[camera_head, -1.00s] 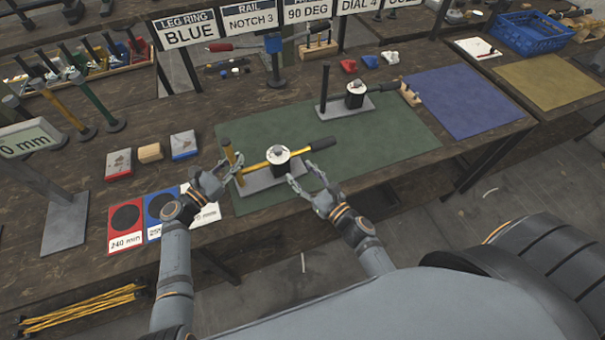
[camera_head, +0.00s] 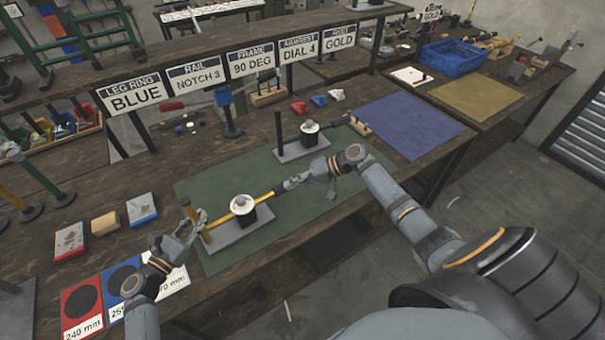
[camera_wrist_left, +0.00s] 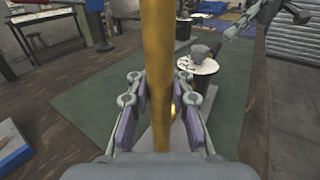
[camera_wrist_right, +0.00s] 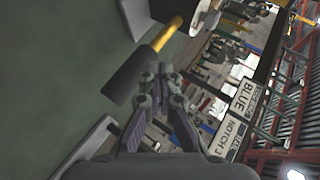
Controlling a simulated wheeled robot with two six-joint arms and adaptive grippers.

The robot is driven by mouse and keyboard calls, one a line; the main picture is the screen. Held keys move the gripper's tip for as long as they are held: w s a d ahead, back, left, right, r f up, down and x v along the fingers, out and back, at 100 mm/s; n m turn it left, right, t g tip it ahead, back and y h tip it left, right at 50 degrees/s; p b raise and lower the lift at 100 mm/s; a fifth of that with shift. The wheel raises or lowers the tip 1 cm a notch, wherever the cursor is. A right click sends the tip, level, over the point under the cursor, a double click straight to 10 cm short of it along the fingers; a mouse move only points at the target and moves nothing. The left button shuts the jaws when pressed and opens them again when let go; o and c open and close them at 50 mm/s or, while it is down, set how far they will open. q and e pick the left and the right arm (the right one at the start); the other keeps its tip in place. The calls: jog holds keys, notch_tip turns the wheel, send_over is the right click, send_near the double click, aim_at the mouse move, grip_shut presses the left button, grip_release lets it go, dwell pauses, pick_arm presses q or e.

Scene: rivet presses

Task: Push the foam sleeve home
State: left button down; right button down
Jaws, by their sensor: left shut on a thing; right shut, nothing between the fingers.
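A yellow bar (camera_head: 265,198) runs through a black hub with a white top (camera_head: 243,204) on a grey plate (camera_head: 243,238) on the green mat. A black foam sleeve (camera_wrist_right: 130,82) sits on the bar's right end, with yellow bar (camera_wrist_right: 168,34) showing beyond it in the right wrist view. In the head view my right gripper (camera_head: 290,184) largely covers the sleeve. The right gripper is shut and empty, its fingertips close beside the sleeve; I cannot tell whether they touch. My left gripper (camera_head: 196,222) is shut on an upright yellow post (camera_wrist_left: 155,75) at the plate's left end.
A second similar assembly (camera_head: 309,129) with a black post stands behind on the mat. Blue (camera_head: 408,128) and yellow (camera_head: 477,102) mats lie to the right. Small cases and coloured cards (camera_head: 82,302) lie left. Green mat (camera_head: 290,225) is clear in front of the bar.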

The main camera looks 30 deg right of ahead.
jog(key=d+r+n+g+h, duration=0.1)
jog(key=d+r+n+h, duration=0.15)
jog(key=d, duration=0.55)
jog(key=d+r+n+g+h, duration=0.1)
jog(key=d+r+n+h, duration=0.15)
jog(key=d, duration=0.55)
jog(key=shift+n+y, duration=0.3)
jog(key=shift+y, duration=0.2)
jog(key=a+x, duration=0.1)
jog(key=x, duration=0.3)
jog(key=r+x, duration=0.1)
jog(key=x, duration=0.3)
jog(key=a+x, duration=0.1)
jog(key=x, duration=0.3)
jog(key=shift+s+a+r, duration=0.1)
jog(key=shift+s+a, duration=0.05)
jog(key=shift+a, duration=0.65)
jog(key=shift+a, duration=0.1)
